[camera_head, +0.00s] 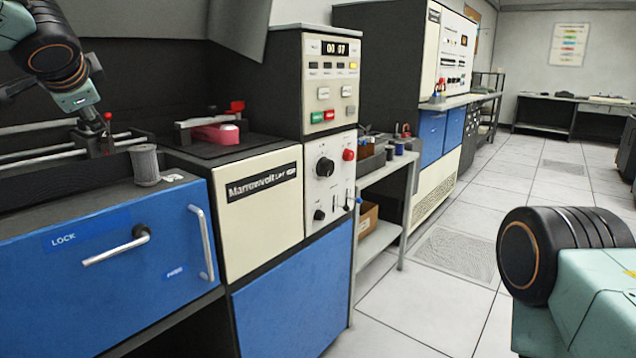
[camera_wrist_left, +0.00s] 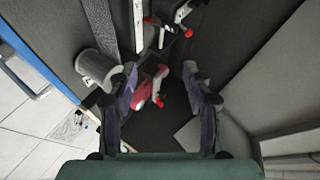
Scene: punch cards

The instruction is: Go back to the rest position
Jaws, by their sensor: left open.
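My left gripper (camera_wrist_left: 160,84) shows in the left wrist view with its two dark fingers spread apart and nothing between them. A red and white part (camera_wrist_left: 150,88) on the dark machine top lies below, beyond the gap between the fingers. In the head view my left arm comes in at the upper left, above the blue-fronted machine (camera_head: 110,235); its fingers are not clear there. Part of my right arm shows at the lower right, over the floor, and its gripper is out of the picture.
A grey cylinder (camera_head: 145,165) stands on the blue machine's top; it also shows in the left wrist view (camera_wrist_left: 97,68). A red clamp-like part (camera_head: 216,132) sits beside the cream control panel (camera_head: 330,90). A shelf (camera_head: 382,168) stands further right. The tiled floor (camera_head: 480,215) is clear.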

